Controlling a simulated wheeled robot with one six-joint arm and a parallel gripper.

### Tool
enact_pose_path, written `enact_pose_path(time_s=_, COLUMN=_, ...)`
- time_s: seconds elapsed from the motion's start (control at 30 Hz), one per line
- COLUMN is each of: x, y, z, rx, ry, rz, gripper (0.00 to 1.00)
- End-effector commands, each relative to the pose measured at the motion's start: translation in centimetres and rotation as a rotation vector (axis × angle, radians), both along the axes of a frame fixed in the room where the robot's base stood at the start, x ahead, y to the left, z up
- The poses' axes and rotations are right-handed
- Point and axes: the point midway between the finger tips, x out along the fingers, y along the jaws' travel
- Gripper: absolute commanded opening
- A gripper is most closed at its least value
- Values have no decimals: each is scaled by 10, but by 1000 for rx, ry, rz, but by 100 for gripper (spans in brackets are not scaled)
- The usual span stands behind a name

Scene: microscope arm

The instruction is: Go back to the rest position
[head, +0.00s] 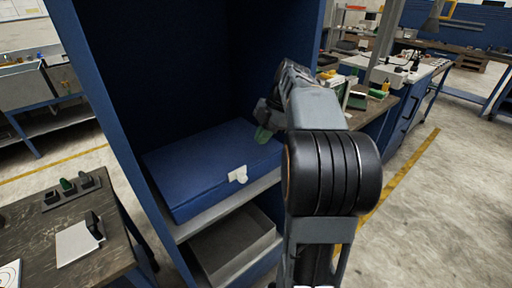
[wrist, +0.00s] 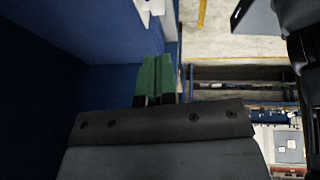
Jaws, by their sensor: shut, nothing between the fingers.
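My gripper (head: 263,135) is at the right side of an open blue cabinet, just above a closed blue case on its shelf. Its green fingers also show in the wrist view (wrist: 156,76), shut together with nothing between them. The blue case (head: 205,165) lies flat with a white latch (head: 238,175) at its front. In the wrist view a white part, likely the latch, shows at the top, apart from the fingers. My arm hides part of the cabinet's right side.
The blue cabinet wall (head: 105,105) stands left of the case, and a grey bin (head: 232,245) sits on the lower shelf. A dark wooden table (head: 40,220) stands at the left front. Cluttered workbenches stand behind at the right. The floor (head: 450,165) at the right is clear.

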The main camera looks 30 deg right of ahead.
Motion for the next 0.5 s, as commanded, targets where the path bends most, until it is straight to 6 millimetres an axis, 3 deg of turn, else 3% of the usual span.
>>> enact_pose_path(time_s=0.33, x=-2, y=-6, z=12, rx=2, ry=7, rz=-16, gripper=0)
enact_pose_path(time_s=0.5, x=3, y=-10, z=9, rx=-3, ry=67, rz=-231, gripper=0)
